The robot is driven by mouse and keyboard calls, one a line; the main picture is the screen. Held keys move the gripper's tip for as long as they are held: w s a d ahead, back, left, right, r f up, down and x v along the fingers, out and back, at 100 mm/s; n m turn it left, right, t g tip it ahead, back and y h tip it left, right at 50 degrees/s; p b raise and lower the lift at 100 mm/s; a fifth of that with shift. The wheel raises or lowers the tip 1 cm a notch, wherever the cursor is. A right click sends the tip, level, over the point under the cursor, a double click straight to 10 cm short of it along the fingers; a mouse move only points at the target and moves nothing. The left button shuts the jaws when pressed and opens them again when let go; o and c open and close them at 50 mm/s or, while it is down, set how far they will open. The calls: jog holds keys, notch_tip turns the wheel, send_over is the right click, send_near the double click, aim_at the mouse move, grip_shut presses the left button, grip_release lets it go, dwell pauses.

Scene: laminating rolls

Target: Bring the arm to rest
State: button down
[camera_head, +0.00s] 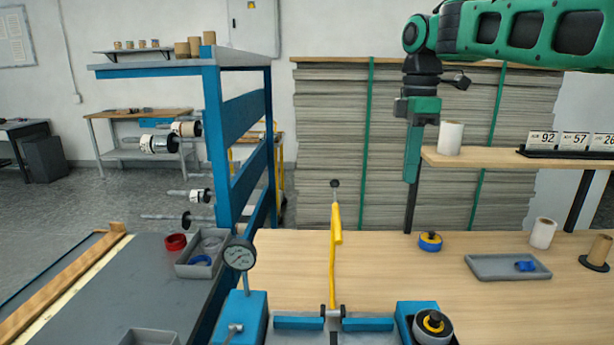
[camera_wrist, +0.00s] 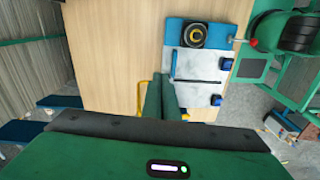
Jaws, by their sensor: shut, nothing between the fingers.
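My green arm reaches in from the upper right in the head view. My gripper (camera_head: 411,180) points straight down, shut and empty, in the air above the wooden bench (camera_head: 390,270), in front of the stacked sheets. In the wrist view my gripper (camera_wrist: 163,82) shows as two green fingers close together with nothing between them. Below it in that view lie the bench top (camera_wrist: 110,40) and the blue and grey machine (camera_wrist: 195,65). The fingers look apart from the bench; their exact height is hard to tell.
A wooden shelf (camera_head: 480,160) with a white roll (camera_head: 450,138) stands just right of my gripper. A yellow lever (camera_head: 334,250) rises from the machine at the front. A blue-and-yellow roll (camera_head: 430,241) and a grey tray (camera_head: 508,268) sit on the bench. Bare bench lies between them.

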jog(key=s+d+f+m, duration=0.5)
jog(key=s+d+m, duration=0.2)
jog(key=s, duration=0.1)
jog(key=s+d+f+m, duration=0.6)
jog(key=s+d, duration=0.1)
jog(key=s, duration=0.1)
jog(key=s+d+f+m, duration=0.2)
jog(key=s+f+m, duration=0.3)
jog(key=s, duration=0.3)
jog(key=s+d+f+m, duration=0.3)
jog(key=s+f+m, duration=0.2)
jog(key=s, duration=0.3)
jog(key=shift+s+d+f, duration=0.2)
jog(key=shift+s+f, duration=0.05)
jog(key=shift+f, duration=0.5)
